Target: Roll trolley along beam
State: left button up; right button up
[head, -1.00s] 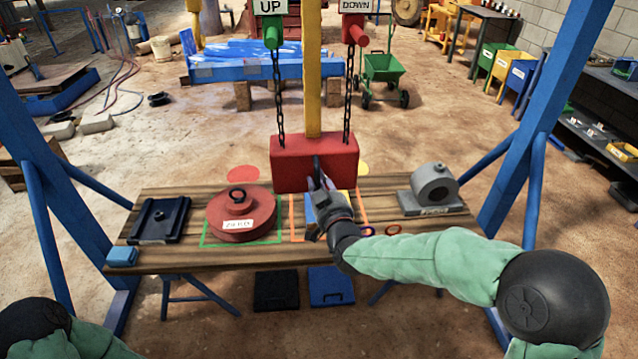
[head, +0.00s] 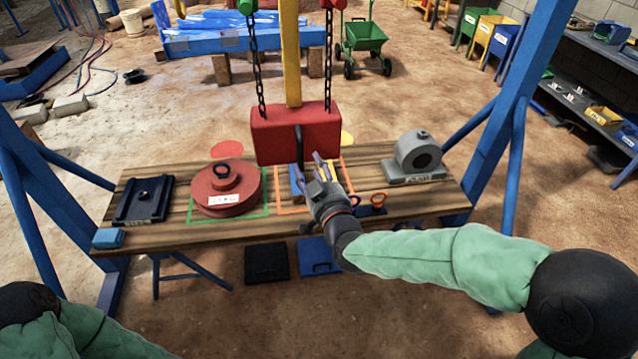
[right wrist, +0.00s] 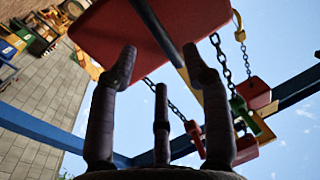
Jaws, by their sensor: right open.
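The red hoist block (head: 296,134) hangs from a yellow bar (head: 291,60), with two chains beside it. A dark upright bar (head: 299,146) shows at its front. My right gripper (head: 325,168) is open and empty, just right of and below this bar, apart from it in the head view. In the right wrist view, the open fingers (right wrist: 158,70) point up toward the block (right wrist: 165,35), and the dark bar crosses its face. A blue frame beam (right wrist: 45,122) crosses behind. The top beam and trolley are outside the head view. My left gripper is out of view.
The wooden table (head: 180,232) below carries a red disc weight (head: 225,196), a dark slotted plate (head: 144,199), a blue block (head: 108,238) and a grey bearing housing (head: 416,158). Blue frame legs (head: 505,120) stand at both sides. A green cart (head: 363,42) is behind.

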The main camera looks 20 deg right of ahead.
jog(key=shift+s+a, duration=0.2)
jog(key=shift+s, duration=2.3)
jog(key=a+f+g+y, duration=0.25)
jog(key=f+g, duration=0.25)
jog(key=f, duration=0.8)
jog(key=a+f+g+y, duration=0.1)
jog(key=a+f+g, duration=0.3)
jog(key=f, duration=0.9)
jog(key=s+a+f+g+y+p, duration=0.1)
jog(key=s+a+f+g, duration=0.2)
jog(key=s+f, duration=0.5)
jog(key=s+a+f+m+g+y, duration=0.1)
jog(key=s+a+f+g, duration=0.3)
jog(key=s+f, duration=0.5)
jog(key=shift+s+f+g+p, duration=0.35)
jog(key=shift+f+g, duration=0.45)
jog(key=shift+f, duration=0.15)
jog(key=shift+w, duration=0.1)
